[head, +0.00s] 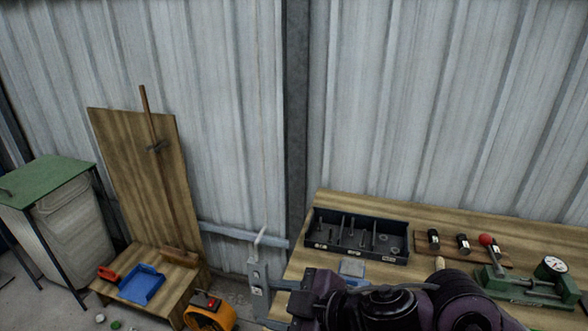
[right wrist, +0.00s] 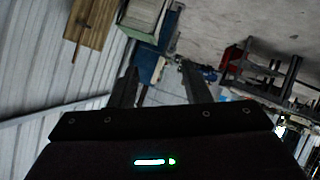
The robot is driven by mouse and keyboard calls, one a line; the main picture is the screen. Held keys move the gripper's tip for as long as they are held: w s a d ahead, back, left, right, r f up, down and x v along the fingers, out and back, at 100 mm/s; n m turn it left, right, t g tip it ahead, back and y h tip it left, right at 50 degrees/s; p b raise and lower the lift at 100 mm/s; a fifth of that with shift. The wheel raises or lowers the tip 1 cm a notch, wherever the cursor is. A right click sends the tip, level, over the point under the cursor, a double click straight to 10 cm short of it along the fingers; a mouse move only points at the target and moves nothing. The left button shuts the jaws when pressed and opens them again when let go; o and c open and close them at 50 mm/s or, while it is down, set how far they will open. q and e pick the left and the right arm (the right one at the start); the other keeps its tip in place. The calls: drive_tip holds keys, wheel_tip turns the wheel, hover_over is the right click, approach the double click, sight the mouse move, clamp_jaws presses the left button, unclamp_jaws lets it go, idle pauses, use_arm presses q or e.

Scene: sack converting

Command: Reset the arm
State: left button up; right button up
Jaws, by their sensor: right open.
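My right arm (head: 400,308) reaches in from the lower right over the front of the wooden workbench. My right gripper (head: 279,305) points left at the bench's left end, with its two fingers apart and nothing seen between them. In the right wrist view the gripper's fingers (right wrist: 160,82) are spread, with only distant background between them. A grey metal post with a pale lever (head: 258,270) stands just beyond the fingertips; whether they touch is unclear. My left gripper is in neither view.
On the workbench (head: 325,204) are a black compartment tray (head: 400,255), a rack of dark-headed tools (head: 462,243) and a green fixture with a dial (head: 535,290). At left stand a low wooden platform with a blue dustpan (head: 142,284), an orange device (head: 208,314) and a green-topped table (head: 50,178).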

drive_tip(key=w+d+f+m+t+h, duration=0.1)
drive_tip(key=d+f+m+t+h, duration=0.15)
drive_tip(key=d+m, duration=0.25)
drive_tip(key=w+d+f+m+t+h, duration=0.2)
drive_tip(key=d+m+h, duration=0.2)
drive_tip(key=d+m, duration=0.1)
drive_tip(key=s+d+f+m+g+h, duration=0.45)
drive_tip(key=s+d+f+g, duration=0.25)
drive_tip(key=s+d+f, duration=0.55)
wheel_tip(320, 180, down, 32)
drive_tip(key=s+g+b, duration=0.1)
drive_tip(key=g+b, duration=0.1)
drive_tip(key=b, duration=0.1)
drive_tip(key=s+d+f+b, duration=0.2)
drive_tip(key=s+d+f, duration=0.1)
drive_tip(key=s+f, duration=1.7)
drive_tip(key=shift+s+f+g+y, duration=0.3)
drive_tip(key=shift+f+g, duration=0.15)
drive_tip(key=shift+f, duration=0.4)
